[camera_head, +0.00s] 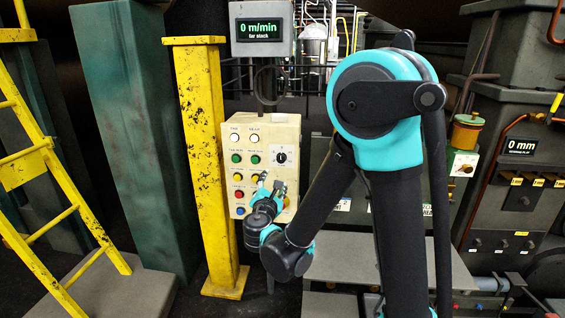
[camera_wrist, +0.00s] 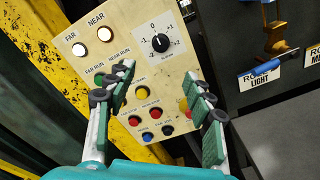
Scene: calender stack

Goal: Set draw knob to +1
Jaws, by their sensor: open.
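The draw knob (camera_wrist: 160,42) is a black round dial on a white plate marked with -1, 0 and +2. A small white mark shows on it, but I cannot tell exactly which number it points to. It also shows at the upper right of the panel in the head view (camera_head: 280,156). My gripper (camera_wrist: 163,79) is open and empty, with its green-padded fingers spread in front of the panel's lower half. The knob appears beyond the fingertips, apart from them. In the head view my gripper (camera_head: 268,184) is below and left of the knob, partly covering the lower buttons.
The cream control panel (camera_head: 240,128) carries white, green, yellow, red and blue buttons. A display (camera_head: 261,29) above reads 0 m/min. A yellow post (camera_head: 205,150) stands just left of the panel. A dark machine with an orange-brown valve (camera_wrist: 278,38) stands at the right.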

